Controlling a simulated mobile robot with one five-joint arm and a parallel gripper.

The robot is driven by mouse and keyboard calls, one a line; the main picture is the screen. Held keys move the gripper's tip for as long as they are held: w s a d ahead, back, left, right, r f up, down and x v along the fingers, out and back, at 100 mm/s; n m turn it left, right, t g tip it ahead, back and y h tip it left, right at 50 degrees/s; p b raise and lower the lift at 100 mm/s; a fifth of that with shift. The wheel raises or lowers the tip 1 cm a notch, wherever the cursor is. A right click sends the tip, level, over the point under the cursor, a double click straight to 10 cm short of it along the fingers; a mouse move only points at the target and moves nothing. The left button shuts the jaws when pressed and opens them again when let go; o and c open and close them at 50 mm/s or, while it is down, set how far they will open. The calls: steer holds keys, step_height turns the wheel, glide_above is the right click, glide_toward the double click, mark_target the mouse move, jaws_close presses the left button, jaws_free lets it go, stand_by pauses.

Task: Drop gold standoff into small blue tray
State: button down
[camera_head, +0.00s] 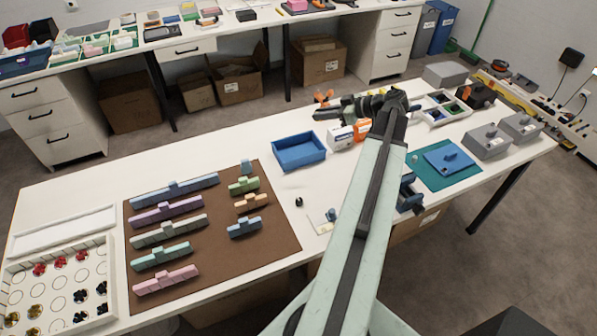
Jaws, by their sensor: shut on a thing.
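The small blue tray (300,164) stands open on the white table, left of my arm, and looks empty. My arm rises from the bottom, bends at the far side of the table and reaches left. My gripper (323,98), with orange tips, shows small behind and above the tray's right back corner. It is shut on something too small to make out. I cannot pick out the gold standoff there.
A brown mat (280,235) holds several coloured blocks. Small white and orange boxes (341,137) stand right of the blue tray. A teal mat (462,178) with a blue piece and grey boxes (487,140) lie to the right. Bare table (235,140) lies left of the tray.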

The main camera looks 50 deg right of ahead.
steer(key=shift+n+y, duration=0.3)
steer(key=w+f+b, duration=0.1)
steer(key=f+b, duration=0.2)
steer(key=f, duration=0.1)
steer(key=w+a+f+b, duration=0.1)
steer(key=w+f+b, duration=0.1)
steer(key=f+b, duration=0.2)
steer(key=w+f+b, duration=0.2)
steer(key=f+b, duration=0.2)
steer(key=f, duration=0.2)
steer(key=shift+a, duration=0.25)
steer(key=c, duration=1.3)
jaws_free()
steer(key=shift+r, duration=0.1)
